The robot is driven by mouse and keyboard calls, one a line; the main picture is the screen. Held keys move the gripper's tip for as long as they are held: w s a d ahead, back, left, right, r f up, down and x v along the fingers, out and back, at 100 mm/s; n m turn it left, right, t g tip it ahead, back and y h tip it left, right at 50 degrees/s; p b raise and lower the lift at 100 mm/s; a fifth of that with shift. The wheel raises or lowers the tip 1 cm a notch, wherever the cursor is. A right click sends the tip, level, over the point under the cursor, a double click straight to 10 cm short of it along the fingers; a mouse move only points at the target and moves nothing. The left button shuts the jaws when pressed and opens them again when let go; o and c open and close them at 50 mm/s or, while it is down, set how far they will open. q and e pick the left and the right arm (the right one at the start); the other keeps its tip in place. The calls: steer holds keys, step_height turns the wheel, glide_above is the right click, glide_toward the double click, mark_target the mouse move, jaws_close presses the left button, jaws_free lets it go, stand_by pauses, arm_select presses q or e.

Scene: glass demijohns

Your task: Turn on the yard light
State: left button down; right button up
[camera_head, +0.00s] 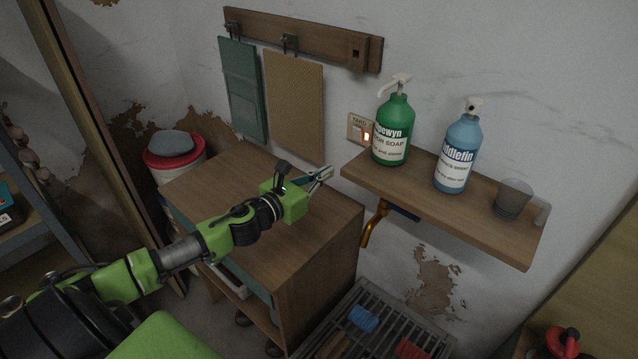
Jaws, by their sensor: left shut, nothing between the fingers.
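A cream wall switch plate (355,127) with lettering that reads "YARD" is on the white wall, above the left end of the wooden shelf. A small orange glow shows at its right side. The green soap bottle (391,131) stands close by and may cover part of its right edge. My left gripper (325,175) is shut and empty, over the back right of the wooden cabinet. It is below and to the left of the switch, apart from it. My right gripper is out of view. The yard light itself is not in view.
The shelf (485,205) also holds a blue pump bottle (457,154) and a grey cup (512,199). A brass tap (374,224) is below it. Two boards hang from a wall rail (310,40). The cabinet top (325,215) is mostly clear. A metal grate (395,312) is below.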

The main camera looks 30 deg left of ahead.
arm_select(q)
steer(key=shift+s+a+f, duration=0.1)
steer(key=shift+s+f, duration=0.05)
steer(key=shift+s, duration=0.85)
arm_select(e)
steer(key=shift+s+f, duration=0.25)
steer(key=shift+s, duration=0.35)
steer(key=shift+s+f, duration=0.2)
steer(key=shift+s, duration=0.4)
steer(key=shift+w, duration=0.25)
